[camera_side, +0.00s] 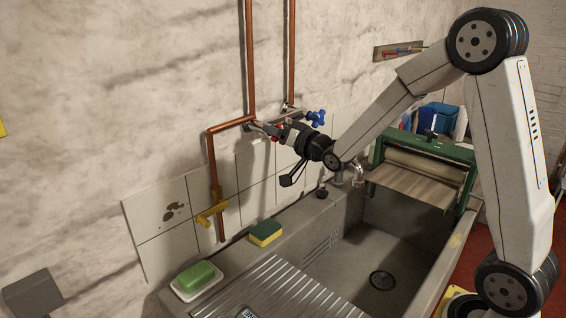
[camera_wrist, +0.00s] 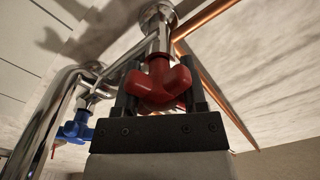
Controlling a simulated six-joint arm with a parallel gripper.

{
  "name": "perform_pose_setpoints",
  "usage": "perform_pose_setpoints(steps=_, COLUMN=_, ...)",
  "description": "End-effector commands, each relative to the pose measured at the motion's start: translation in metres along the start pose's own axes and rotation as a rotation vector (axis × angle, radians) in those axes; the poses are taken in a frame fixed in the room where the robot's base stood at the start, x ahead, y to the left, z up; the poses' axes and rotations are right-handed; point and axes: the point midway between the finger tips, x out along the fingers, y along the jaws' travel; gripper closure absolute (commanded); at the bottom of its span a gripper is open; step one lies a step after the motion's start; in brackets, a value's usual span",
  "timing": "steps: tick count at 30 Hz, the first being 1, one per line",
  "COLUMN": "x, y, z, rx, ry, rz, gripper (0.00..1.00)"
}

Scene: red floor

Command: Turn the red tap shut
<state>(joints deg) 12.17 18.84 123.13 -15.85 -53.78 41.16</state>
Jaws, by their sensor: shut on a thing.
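The red tap (camera_wrist: 158,82) shows in the middle of the wrist view, at the end of a chrome valve body. My gripper (camera_wrist: 160,97) is right at it, with a dark finger on either side of the red handle, shut on it. In the side view my gripper (camera_side: 283,133) reaches to the wall pipework, and only a little red shows between the fingers. The blue tap (camera_side: 316,118) is to the right of it in the side view, and also shows at the left in the wrist view (camera_wrist: 75,128).
Copper pipes (camera_side: 251,60) run up the wall. A yellow-handled valve (camera_side: 211,212) is lower left. Below are the stone sink (camera_side: 335,225), a green soap (camera_side: 196,276) on a dish and a sponge (camera_side: 265,233). A green-framed roller device (camera_side: 425,165) stands across the sink. A chrome spout (camera_side: 357,175) is near my arm.

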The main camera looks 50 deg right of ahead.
Motion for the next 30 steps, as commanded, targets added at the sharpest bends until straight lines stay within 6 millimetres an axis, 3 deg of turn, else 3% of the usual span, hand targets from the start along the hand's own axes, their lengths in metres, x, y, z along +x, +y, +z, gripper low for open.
perform_pose_setpoints(steps=12, x=0.0004, y=-0.0004, z=-0.0011, rx=0.226, ry=0.007, rz=0.000, gripper=1.00)
perform_pose_setpoints(steps=27, x=0.0004, y=-0.0004, z=-0.0013, rx=0.254, ry=0.008, rz=0.000, gripper=1.00)
perform_pose_setpoints(steps=28, x=0.0004, y=-0.0004, z=-0.0013, rx=0.254, ry=0.008, rz=0.000, gripper=0.43)
perform_pose_setpoints(steps=30, x=0.0004, y=-0.0004, z=-0.0013, rx=0.254, ry=0.007, rz=0.000, gripper=0.20)
